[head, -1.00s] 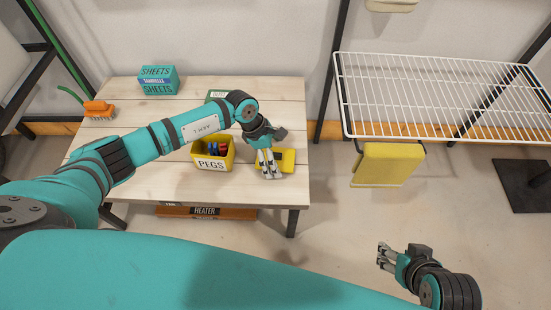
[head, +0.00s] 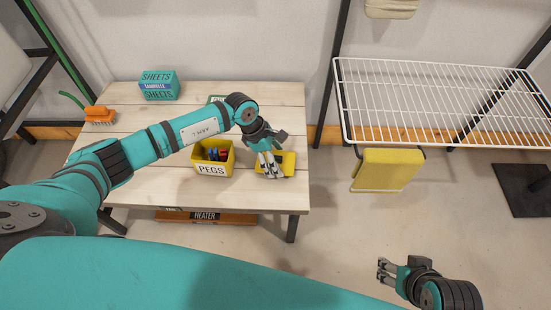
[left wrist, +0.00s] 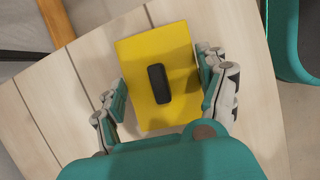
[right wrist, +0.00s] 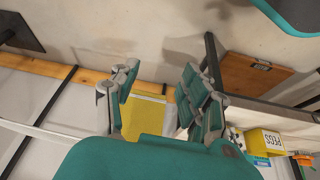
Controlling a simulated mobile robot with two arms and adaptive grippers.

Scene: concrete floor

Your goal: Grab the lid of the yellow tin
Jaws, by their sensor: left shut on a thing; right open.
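The yellow tin (head: 212,168), marked PEGS, stands on the wooden table without a lid on it; red and dark blue pegs show inside. Its flat yellow lid (head: 288,162) is just right of it, at the table surface; whether it touches the wood I cannot tell. In the left wrist view the lid (left wrist: 150,50) has a black handle (left wrist: 158,83) in its middle. My left gripper (head: 270,172) is shut on the lid, its fingers at two opposite edges. My right gripper (head: 382,270) is open and empty, away from the table. The tin (right wrist: 264,140) also shows in the right wrist view.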

